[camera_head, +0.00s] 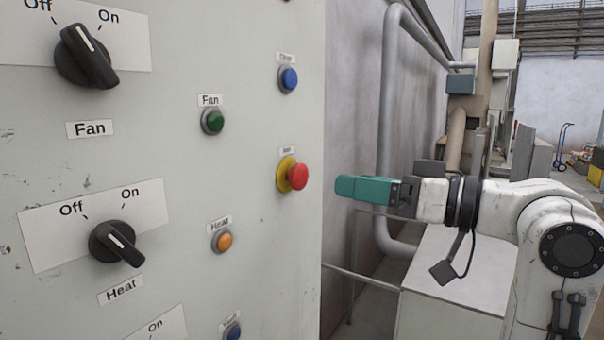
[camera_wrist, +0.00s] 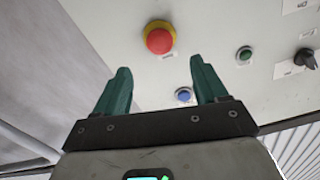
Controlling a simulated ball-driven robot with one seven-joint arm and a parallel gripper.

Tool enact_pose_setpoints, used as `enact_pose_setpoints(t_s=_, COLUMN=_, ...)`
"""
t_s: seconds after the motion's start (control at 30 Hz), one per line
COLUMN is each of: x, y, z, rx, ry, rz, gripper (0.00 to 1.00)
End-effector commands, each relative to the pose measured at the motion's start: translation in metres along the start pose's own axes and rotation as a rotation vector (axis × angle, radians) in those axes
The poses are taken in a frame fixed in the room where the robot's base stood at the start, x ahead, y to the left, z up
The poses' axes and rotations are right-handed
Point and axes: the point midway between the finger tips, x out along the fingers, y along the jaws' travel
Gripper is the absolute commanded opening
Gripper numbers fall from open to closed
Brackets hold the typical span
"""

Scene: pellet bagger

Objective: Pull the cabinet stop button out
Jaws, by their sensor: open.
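The cabinet stop button (camera_head: 297,176) is a red mushroom head on a yellow ring. It sits on the pale cabinet face (camera_head: 258,240), near its right edge. It also shows in the wrist view (camera_wrist: 159,38), ahead of and between the lines of the fingers. My gripper (camera_head: 340,187) has teal fingers and points left at the button in the head view, with a gap between them. In the wrist view my gripper (camera_wrist: 162,82) has its two fingers spread apart, with nothing between them. Whether the button is in or out I cannot tell.
A blue button (camera_head: 289,79) sits above the stop button, a green one (camera_head: 213,121) and an orange one (camera_head: 223,241) to its left. Black Fan (camera_head: 86,57) and Heat (camera_head: 117,243) knobs are farther left. A grey pipe (camera_head: 386,130) stands behind my gripper.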

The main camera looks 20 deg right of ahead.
Motion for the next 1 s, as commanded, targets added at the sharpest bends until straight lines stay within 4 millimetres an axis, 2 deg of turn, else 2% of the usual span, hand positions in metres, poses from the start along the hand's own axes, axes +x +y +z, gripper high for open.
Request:
enact_pose_setpoints(t_s=0.3, x=0.057, y=-0.001, z=-0.001, rx=0.004, ry=-0.004, rz=-0.001, gripper=0.72)
enact_pose_setpoints(t_s=0.5, x=0.085, y=0.0, z=0.0, rx=0.004, ry=-0.003, rz=0.0, gripper=0.72)
enact_pose_setpoints(t_s=0.7, x=0.096, y=0.0, z=0.001, rx=0.001, ry=-0.002, rz=0.001, gripper=0.72)
enact_pose_setpoints(t_s=0.97, x=0.097, y=0.001, z=0.002, rx=0.001, ry=-0.002, rz=0.002, gripper=0.72)
enact_pose_setpoints(t_s=1.0, x=0.097, y=0.001, z=0.002, rx=0.002, ry=-0.002, rz=0.002, gripper=0.69)
